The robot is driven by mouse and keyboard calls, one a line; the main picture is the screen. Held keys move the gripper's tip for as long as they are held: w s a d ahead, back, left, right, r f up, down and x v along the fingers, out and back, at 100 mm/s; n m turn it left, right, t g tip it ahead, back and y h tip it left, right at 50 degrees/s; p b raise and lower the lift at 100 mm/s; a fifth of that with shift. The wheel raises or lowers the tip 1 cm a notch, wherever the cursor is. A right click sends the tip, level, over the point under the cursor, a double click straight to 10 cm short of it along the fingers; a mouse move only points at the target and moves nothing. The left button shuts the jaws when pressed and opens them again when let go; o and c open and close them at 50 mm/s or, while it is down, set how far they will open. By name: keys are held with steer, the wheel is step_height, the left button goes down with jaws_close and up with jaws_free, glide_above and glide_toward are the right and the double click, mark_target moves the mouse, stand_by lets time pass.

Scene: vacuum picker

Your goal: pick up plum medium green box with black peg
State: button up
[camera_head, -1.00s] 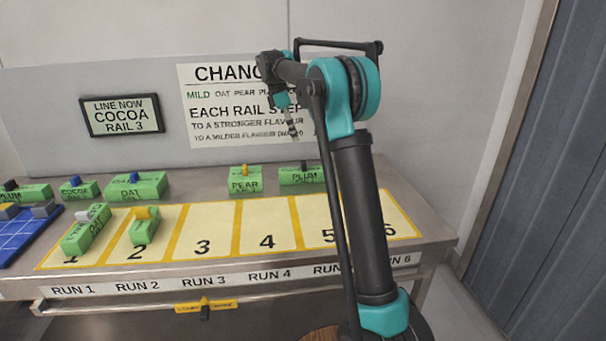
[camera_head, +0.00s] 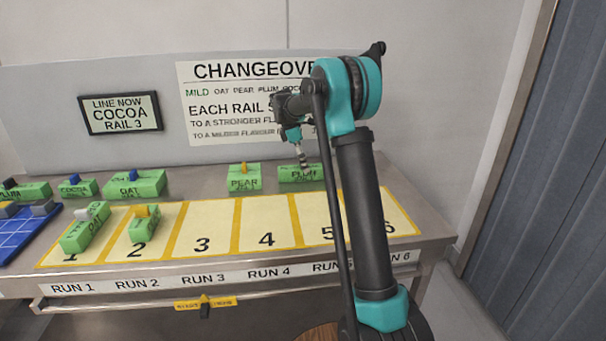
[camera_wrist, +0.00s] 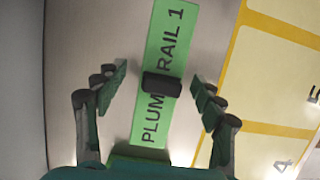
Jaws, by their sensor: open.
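The plum medium green box (camera_head: 300,173) lies at the back right of the table, behind the yellow run slots. In the wrist view the green box (camera_wrist: 163,75) reads "PLUM RAIL 1", and its black peg (camera_wrist: 162,84) stands at its middle. My gripper (camera_head: 303,163) is just above this box in the head view, where it hides the peg. In the wrist view my gripper (camera_wrist: 160,84) is open, with one finger on each side of the peg and gaps between fingers and peg. I cannot tell how far above the box the fingertips are.
A pear box (camera_head: 245,177) with a yellow peg stands just left of the plum box. Oat (camera_head: 134,185) and cocoa (camera_head: 78,188) boxes with blue pegs are further left, with another plum box (camera_head: 25,191). Slots 1 and 2 hold boxes. Slots 3 and 4 (camera_head: 266,220) are bare.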

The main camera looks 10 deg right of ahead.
steer(key=shift+x, duration=1.65)
steer(key=shift+s, duration=0.15)
steer(key=c, duration=1.3)
steer(key=shift+r, duration=0.1)
steer(key=shift+c, duration=0.2)
